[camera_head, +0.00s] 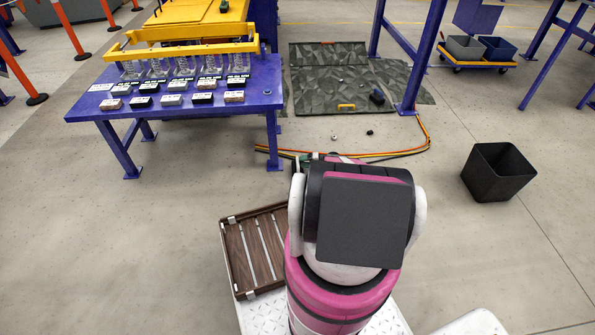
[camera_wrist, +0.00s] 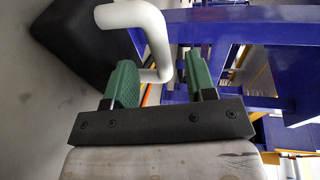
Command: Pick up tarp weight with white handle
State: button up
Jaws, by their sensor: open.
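In the wrist view, a dark weight (camera_wrist: 85,42) shows at upper left with a thick, bent white handle (camera_wrist: 157,40) standing out from it. My gripper (camera_wrist: 163,82) has two green fingers spread apart. Part of the white handle shows between the fingers, and its lower end passes behind the left finger. I cannot tell whether a finger touches it. In the head view, my arm hides most of the gripper and I cannot make out the white-handled weight.
A dark tarp (camera_head: 318,90) lies beyond my arm, with a yellow handle (camera_head: 346,107) at its near edge. Colored cables (camera_head: 400,152) run over the floor. A blue table (camera_head: 180,112) stands left, a black bin (camera_head: 497,172) right. A wooden tray (camera_head: 232,262) sits beside my arm.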

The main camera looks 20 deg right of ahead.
jog(key=shift+w+x, duration=0.15)
jog(key=shift+x, duration=1.25)
jog(key=shift+w+x, duration=0.2)
jog(key=shift+x, duration=1.15)
jog(key=shift+d+r, duration=0.1)
grip_shut()
